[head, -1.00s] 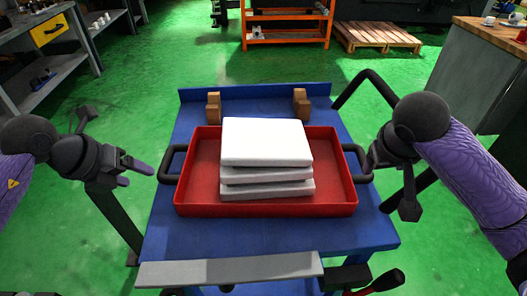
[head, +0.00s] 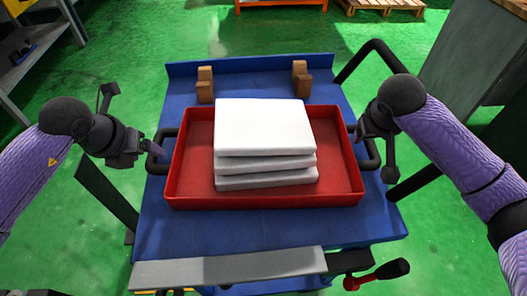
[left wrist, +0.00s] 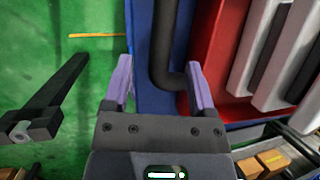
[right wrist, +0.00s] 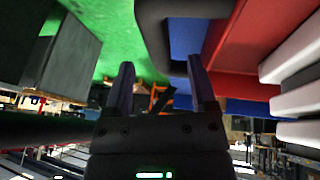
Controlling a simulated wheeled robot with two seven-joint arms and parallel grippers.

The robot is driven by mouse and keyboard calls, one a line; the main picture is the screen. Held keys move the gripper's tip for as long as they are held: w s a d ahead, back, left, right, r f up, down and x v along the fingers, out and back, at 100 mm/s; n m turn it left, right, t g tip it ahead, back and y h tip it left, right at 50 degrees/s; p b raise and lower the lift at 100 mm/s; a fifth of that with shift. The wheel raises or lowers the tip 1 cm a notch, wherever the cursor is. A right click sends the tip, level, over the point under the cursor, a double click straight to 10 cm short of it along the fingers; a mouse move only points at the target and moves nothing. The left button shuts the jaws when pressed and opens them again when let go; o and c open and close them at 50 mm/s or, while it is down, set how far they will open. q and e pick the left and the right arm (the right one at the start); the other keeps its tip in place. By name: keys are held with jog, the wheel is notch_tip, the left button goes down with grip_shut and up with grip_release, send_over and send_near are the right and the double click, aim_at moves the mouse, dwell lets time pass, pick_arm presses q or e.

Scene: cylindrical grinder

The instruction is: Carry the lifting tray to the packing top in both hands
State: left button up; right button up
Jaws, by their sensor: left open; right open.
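The red lifting tray (head: 180,178) sits on a blue cart top (head: 190,228) and carries a stack of white and grey slabs (head: 263,125). It has a black handle at each end, the left handle (head: 153,162) and the right handle (head: 374,155). My left gripper (head: 151,152) is open at the left handle, which shows between its purple fingers in the left wrist view (left wrist: 162,82). My right gripper (head: 361,134) is open at the right handle, which shows between and beyond its fingers in the right wrist view (right wrist: 152,40). I cannot tell whether either touches. No surface is clearly the packing top.
Two brown blocks (head: 205,85) (head: 301,79) stand behind the tray on the cart. A grey cabinet (head: 475,55) stands at upper right. Green floor lies open on both sides.

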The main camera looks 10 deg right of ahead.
aim_at(150, 156)
pick_arm(q)
jog(key=shift+x, duration=1.95)
pick_arm(e)
jog(key=shift+x, duration=1.9)
pick_arm(q)
grip_shut()
pick_arm(e)
grip_shut()
